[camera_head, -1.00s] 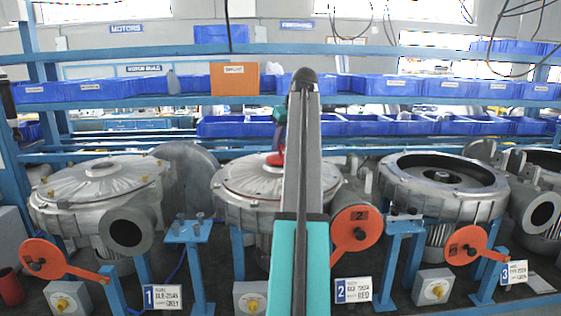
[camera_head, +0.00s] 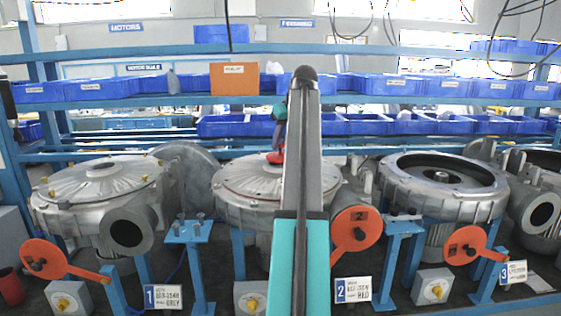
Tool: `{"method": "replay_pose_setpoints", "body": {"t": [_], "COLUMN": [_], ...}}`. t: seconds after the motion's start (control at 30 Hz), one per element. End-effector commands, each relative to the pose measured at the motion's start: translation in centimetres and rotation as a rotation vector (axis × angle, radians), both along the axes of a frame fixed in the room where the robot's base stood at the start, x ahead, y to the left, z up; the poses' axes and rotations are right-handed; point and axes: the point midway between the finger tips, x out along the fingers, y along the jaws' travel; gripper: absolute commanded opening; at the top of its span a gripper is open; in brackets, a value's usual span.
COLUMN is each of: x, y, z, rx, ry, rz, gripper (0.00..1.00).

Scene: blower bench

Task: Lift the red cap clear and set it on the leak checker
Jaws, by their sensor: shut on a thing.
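The red cap (camera_head: 276,157) shows just left of my arm, over the silver cover of the middle blower (camera_head: 245,180). My gripper (camera_head: 277,143) points down at the cap and is shut on it. My arm hides the right side of the gripper and part of the cap. I cannot tell whether the cap touches the cover or hangs just above it. I cannot make out which thing is the leak checker.
A silver blower (camera_head: 100,178) stands at left and an open-topped one (camera_head: 440,178) at right. Orange discs (camera_head: 356,231) and a small blue stand (camera_head: 188,232) are in front. Blue bins (camera_head: 390,125) line the shelves behind.

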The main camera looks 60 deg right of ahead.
Motion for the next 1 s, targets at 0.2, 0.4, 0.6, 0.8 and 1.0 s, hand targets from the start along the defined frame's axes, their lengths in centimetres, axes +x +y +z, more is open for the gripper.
{"method": "replay_pose_setpoints", "body": {"t": [0.2, 0.4, 0.6, 0.8, 1.0], "x": [0.0, -0.1, -0.1, -0.1, -0.1], "y": [0.0, -0.1, -0.1, -0.1, -0.1], "z": [0.9, 1.6, 2.2, 2.7, 2.8], "rx": [0.000, -0.001, -0.001, 0.000, 0.000], "ry": [-0.001, -0.001, -0.001, 0.000, 0.000], "rz": [0.000, -0.001, -0.001, -0.001, -0.001], "gripper": [0.00, 0.00, 0.00, 0.00, 0.00]}}
